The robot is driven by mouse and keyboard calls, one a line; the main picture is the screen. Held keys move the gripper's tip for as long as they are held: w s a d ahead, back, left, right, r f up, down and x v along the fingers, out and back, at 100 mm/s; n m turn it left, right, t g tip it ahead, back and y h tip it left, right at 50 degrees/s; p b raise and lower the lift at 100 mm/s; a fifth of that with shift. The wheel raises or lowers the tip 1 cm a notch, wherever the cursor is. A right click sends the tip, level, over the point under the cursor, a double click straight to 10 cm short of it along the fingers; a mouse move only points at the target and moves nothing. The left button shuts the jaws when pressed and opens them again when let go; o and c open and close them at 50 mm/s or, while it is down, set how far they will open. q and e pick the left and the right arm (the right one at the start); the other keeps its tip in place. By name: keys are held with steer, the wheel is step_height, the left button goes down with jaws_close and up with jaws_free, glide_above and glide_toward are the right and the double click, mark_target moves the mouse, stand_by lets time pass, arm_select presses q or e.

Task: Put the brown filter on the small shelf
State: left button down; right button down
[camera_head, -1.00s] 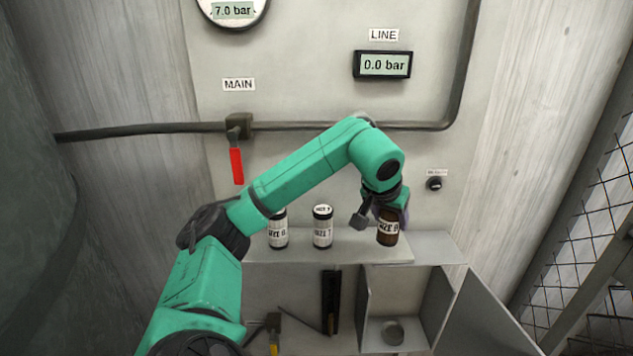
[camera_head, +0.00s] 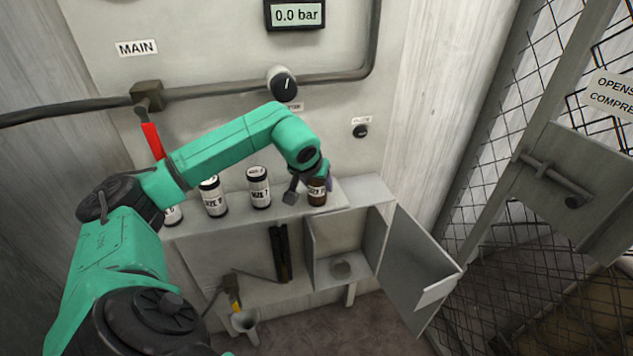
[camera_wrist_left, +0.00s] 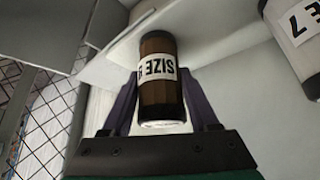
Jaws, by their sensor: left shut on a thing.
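The brown filter (camera_head: 317,194) has a white size label. It stands about upright at the right end of the long shelf (camera_head: 236,219); I cannot tell whether its base touches the shelf. My left gripper (camera_head: 309,188) is shut on it. In the left wrist view the filter (camera_wrist_left: 160,95) sits between the purple fingers, its label upside down in the picture. A smaller, separate shelf (camera_head: 366,190) lies just right of the filter, over the open cabinet, and looks empty. My right gripper is out of view.
A red valve handle (camera_head: 153,140) hangs behind my arm. A mesh gate (camera_head: 500,120) is at right.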

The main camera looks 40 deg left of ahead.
arm_select(q)
steer(key=shift+c, duration=0.8)
jaws_free()
steer(key=shift+r, duration=0.3)
steer(key=b+v, duration=0.1)
steer(key=v, duration=1)
steer(key=shift+s+r, duration=0.2)
steer(key=shift+r, duration=0.05)
